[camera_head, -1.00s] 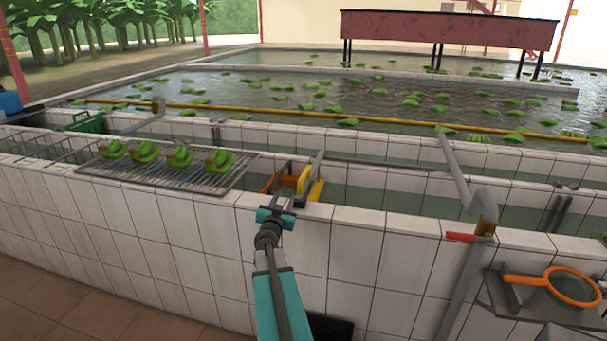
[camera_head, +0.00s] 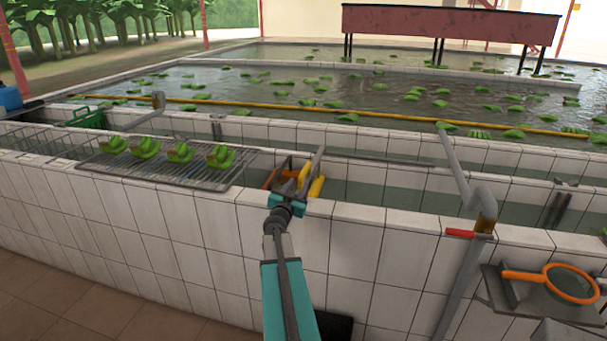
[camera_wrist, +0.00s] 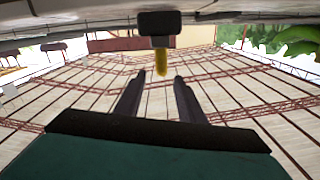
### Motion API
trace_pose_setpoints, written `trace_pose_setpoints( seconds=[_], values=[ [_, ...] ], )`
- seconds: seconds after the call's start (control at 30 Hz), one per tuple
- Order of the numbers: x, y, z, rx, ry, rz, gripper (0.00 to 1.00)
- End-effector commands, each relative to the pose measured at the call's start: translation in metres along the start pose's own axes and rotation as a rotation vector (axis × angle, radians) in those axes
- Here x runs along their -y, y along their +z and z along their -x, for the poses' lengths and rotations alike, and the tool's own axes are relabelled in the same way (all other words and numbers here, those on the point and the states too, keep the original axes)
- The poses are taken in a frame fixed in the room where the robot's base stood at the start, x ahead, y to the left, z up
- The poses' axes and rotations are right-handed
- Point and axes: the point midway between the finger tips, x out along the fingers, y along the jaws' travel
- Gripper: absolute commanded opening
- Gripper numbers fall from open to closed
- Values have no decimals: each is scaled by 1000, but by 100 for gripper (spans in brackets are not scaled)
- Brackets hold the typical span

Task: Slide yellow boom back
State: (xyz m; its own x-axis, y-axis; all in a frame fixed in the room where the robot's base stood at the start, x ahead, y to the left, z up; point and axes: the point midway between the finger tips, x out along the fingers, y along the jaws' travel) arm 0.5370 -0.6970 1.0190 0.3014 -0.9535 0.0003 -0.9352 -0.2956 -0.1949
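A long yellow boom (camera_head: 330,112) lies across the pool water, running from the far left to the right edge. My gripper (camera_head: 291,182) is at the tiled front wall, well on the near side of that boom. Its two fingers (camera_wrist: 159,76) stand apart in the wrist view with nothing seen clamped between them. A short yellow bar (camera_wrist: 161,63) below a dark block shows beyond the fingertips, in line with the gap. Yellow upright pieces (camera_head: 316,187) and an orange part stand beside the gripper in the head view. Whether the fingers touch them I cannot tell.
A wire rack (camera_head: 165,173) with green banana clusters (camera_head: 180,152) lies on the wall to the left. A grey pipe (camera_head: 462,180) with a red handle (camera_head: 460,233) and an orange-rimmed strainer (camera_head: 571,283) are to the right. Green bunches float in the pool.

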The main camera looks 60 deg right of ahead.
Motion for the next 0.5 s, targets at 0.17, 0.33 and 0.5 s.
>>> trace_pose_setpoints(
  seconds=[0.17, 0.33, 0.5],
  values=[
    [0, 0, -19, 0, 1, -1, 36],
    [0, 0, -34, 0, 0, 0, 36],
    [0, 0, -49, 0, 0, 0, 36]
  ],
)
